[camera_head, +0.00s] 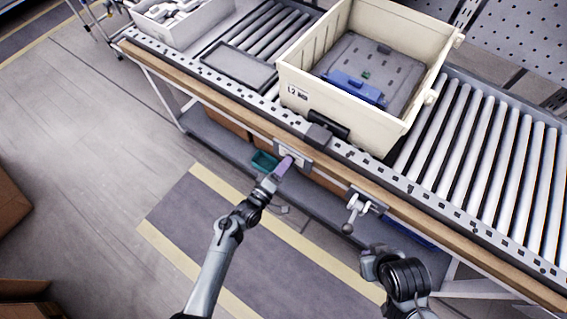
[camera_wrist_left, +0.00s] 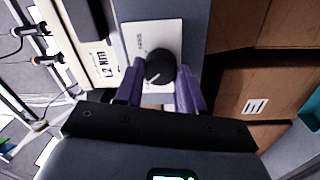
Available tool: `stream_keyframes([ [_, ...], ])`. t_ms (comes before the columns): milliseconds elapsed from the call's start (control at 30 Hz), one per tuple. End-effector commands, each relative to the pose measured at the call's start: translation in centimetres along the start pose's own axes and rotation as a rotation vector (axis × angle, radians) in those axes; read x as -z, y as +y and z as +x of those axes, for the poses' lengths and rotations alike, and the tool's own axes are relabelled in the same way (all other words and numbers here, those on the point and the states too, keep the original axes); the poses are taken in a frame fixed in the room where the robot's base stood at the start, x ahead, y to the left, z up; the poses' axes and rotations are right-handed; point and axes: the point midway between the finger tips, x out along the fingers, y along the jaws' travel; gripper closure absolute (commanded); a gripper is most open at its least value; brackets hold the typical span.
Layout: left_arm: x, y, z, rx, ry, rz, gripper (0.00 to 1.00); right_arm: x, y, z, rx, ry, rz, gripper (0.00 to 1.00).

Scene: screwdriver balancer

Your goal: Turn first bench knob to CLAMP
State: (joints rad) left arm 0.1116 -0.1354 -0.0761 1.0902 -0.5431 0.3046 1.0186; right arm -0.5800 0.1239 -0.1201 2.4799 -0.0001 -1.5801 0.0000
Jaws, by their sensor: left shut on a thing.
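The first bench knob (camera_wrist_left: 160,68) is a round black dial with a white pointer line, on a pale plate (camera_wrist_left: 138,34) in the left wrist view. The plate carries small print that I cannot read. My left gripper (camera_head: 284,166) reaches the bench's front rail in the head view. In the left wrist view, its purple fingers (camera_wrist_left: 161,84) stand on either side of the knob and are shut on it. In the head view the gripper hides the knob. My right gripper is not in view.
A cream tote (camera_head: 445,85) holding a grey case and a blue item stands on the roller conveyor. A lever handle (camera_head: 356,207) sticks out of the bench front to the right. A teal bin (camera_head: 263,161) is below the rail. The floor in front is clear.

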Motion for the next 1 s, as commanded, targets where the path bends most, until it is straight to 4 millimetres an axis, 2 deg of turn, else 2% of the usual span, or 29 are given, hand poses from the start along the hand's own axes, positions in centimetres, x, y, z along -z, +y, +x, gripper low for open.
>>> stream_keyframes([
  [300,-0.02,0.01,0.02,0.001,0.003,-0.075,0.92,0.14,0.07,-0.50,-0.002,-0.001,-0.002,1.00],
  [700,-0.02,-0.04,0.01,0.001,0.004,-0.082,0.92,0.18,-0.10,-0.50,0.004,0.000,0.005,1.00],
  [733,-0.02,-0.05,0.01,0.002,0.004,-0.082,0.60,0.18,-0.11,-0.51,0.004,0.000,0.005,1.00],
  [900,-0.01,-0.04,0.01,0.001,0.004,-0.081,0.36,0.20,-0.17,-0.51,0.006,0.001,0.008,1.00],
  [1000,-0.01,-0.04,0.01,0.001,0.004,-0.080,0.36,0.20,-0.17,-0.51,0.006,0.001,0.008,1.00],
])
